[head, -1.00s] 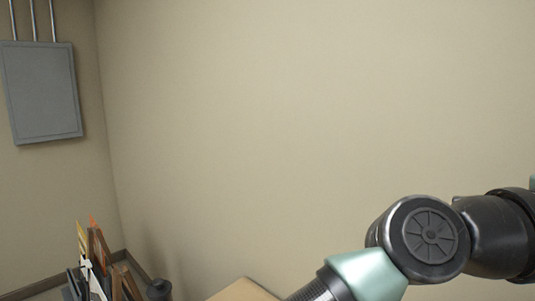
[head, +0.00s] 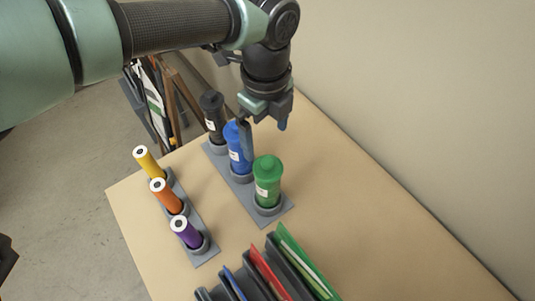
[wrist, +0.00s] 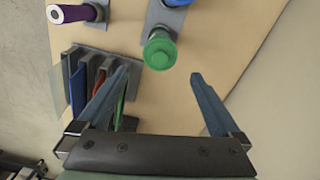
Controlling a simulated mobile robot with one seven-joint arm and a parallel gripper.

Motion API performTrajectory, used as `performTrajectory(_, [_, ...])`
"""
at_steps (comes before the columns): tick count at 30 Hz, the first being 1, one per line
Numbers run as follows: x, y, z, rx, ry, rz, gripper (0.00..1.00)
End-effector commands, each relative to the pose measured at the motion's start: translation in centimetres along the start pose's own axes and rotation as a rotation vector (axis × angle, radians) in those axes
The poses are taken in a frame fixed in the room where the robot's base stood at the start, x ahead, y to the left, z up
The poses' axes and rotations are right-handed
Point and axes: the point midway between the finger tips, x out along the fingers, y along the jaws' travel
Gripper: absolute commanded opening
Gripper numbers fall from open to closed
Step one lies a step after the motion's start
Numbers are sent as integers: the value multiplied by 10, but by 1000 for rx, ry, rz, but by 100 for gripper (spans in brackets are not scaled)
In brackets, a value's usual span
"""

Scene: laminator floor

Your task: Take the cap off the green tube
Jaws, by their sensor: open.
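The green tube (head: 267,190) stands upright in a grey holder on the wooden table, with its green cap (head: 267,166) on top. In the wrist view the green cap (wrist: 160,52) shows from above, beyond the fingertips and roughly between their lines. My gripper (head: 264,118) points down above the table, behind the green tube and beside the blue tube in the head view. In the wrist view my gripper (wrist: 158,78) has its two fingers wide apart with nothing between them at the tips.
A blue tube (head: 238,150) and a black tube (head: 213,115) share the grey holder. Yellow (head: 147,160), orange (head: 165,194) and purple (head: 187,233) open tubes stand in another holder at left. A folder rack (head: 240,284) is at the front. The table's right side is clear.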

Motion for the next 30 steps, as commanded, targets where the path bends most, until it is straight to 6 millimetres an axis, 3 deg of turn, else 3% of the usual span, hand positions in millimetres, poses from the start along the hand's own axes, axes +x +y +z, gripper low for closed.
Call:
performTrajectory(6, [33,0,-1,0,3,0,100])
performTrajectory(14, [51,1,-2,1,5,0,100])
performTrajectory(21, [84,2,-2,1,3,-1,100])
performTrajectory(30, [94,2,-1,2,1,-2,100])
